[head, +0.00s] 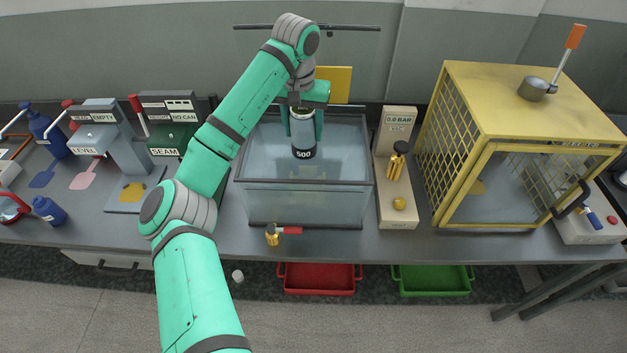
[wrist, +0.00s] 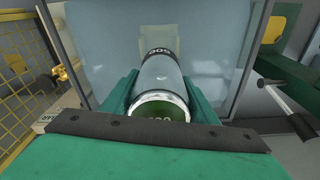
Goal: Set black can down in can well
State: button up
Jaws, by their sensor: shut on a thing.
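My gripper (head: 303,122) is shut on a can (head: 303,152), upright, with a grey-blue body and a black band marked 500 at its lower end. In the wrist view the can (wrist: 160,76) sits between both green fingers, its silver rim and green inside towards me. The can is over or within the clear open tank (head: 305,206); I cannot tell how far its base is from the tank floor. No can well is plainly recognisable.
The LEVEL machine (head: 97,138) stands at left. A cream gauge panel (head: 396,205) reading 0.0 BAR is right of the tank, then a yellow mesh cage (head: 520,95). A small brass valve with a red handle (head: 275,234) is at the tank's front. Red (head: 318,281) and green (head: 432,281) trays lie below.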

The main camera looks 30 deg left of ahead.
aim_at(305, 145)
jog(key=shift+w+d+f, duration=0.1)
jog(key=shift+w+f, duration=0.05)
jog(key=shift+f, duration=4.05)
jog(key=shift+w+d+f, duration=0.1)
jog(key=shift+f, duration=4.05)
jog(key=shift+f, duration=0.15)
jog(key=o, duration=1.7)
jog(key=shift+c, duration=0.2)
jog(key=r, duration=0.4)
jog(key=s+r, duration=0.1)
jog(key=r, duration=0.7)
jog(key=shift+s+d+r, duration=0.15)
jog(key=shift+s, duration=0.05)
